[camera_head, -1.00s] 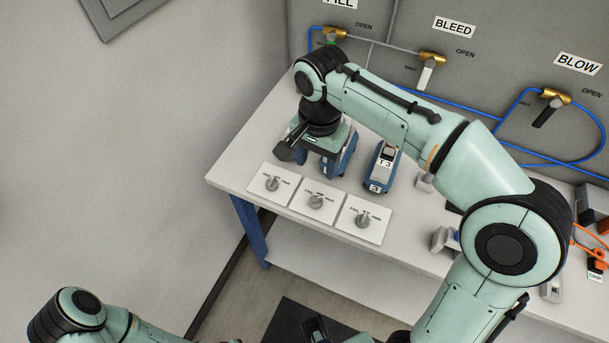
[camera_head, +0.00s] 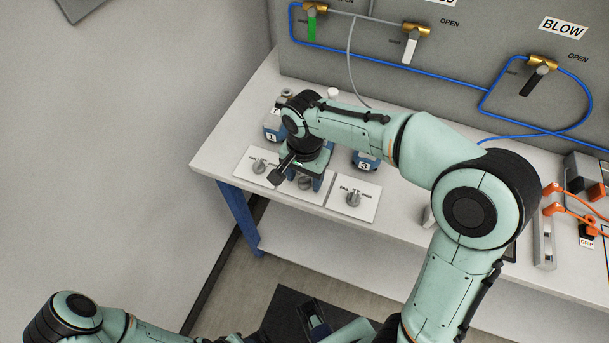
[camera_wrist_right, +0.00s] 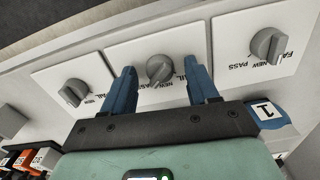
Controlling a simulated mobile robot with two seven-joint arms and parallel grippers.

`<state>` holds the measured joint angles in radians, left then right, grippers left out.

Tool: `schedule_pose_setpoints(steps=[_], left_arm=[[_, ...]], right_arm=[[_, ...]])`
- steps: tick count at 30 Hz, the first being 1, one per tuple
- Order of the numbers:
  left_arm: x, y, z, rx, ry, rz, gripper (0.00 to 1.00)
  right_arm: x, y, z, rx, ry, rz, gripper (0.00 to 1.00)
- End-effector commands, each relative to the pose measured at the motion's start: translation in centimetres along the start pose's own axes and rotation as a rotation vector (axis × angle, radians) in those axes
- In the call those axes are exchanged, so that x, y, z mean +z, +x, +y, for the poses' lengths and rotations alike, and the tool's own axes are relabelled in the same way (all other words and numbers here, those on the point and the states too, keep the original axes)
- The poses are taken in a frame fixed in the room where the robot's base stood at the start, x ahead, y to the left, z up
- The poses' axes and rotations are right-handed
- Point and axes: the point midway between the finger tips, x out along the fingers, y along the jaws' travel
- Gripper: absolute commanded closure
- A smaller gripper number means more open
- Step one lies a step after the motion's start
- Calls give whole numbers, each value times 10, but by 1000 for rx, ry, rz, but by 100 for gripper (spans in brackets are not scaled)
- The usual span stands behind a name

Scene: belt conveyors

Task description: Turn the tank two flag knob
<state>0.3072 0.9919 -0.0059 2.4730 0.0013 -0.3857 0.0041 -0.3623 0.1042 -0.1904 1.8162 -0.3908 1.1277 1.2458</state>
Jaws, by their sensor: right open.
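Three white plates with grey flag knobs lie in a row on the bench. The middle plate, level with tank two, carries the tank two flag knob (camera_head: 305,182); it also shows in the right wrist view (camera_wrist_right: 158,69). My right gripper (camera_wrist_right: 162,82) points down over this plate, open, with one blue finger on each side of the knob; contact cannot be told. In the head view the right hand (camera_head: 304,176) partly covers the middle plate. My left gripper (camera_head: 316,322) shows only in part at the bottom edge.
The neighbouring knobs are the left one (camera_head: 259,166) and the right one (camera_head: 353,198), close on either side. Tank one (camera_head: 272,130) and tank three (camera_head: 366,160) stand behind the plates. A panel with valves (camera_head: 415,32) and blue hoses rises at the back.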

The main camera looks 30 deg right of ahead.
Motion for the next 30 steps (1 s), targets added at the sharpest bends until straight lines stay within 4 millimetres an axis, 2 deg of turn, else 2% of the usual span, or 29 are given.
schedule_pose_setpoints(steps=[6, 11, 12, 23, 30], left_arm=[[0, 0, 0, 0, 0, 0, 57], [0, 0, 0, 0, 0, 0, 57], [0, 0, 0, 0, 0, 0, 57], [0, -3, 1, 0, 0, 1, 57], [0, -9, 3, 1, 1, 3, 57]], right_arm=[[0, 0, 0, 1, 0, 0, 41], [0, 0, 0, 1, 0, 0, 93], [0, 0, 0, 1, 0, 0, 97], [0, -1, 0, 1, -50, 0, 97], [0, -1, 0, 2, -204, 0, 97]])
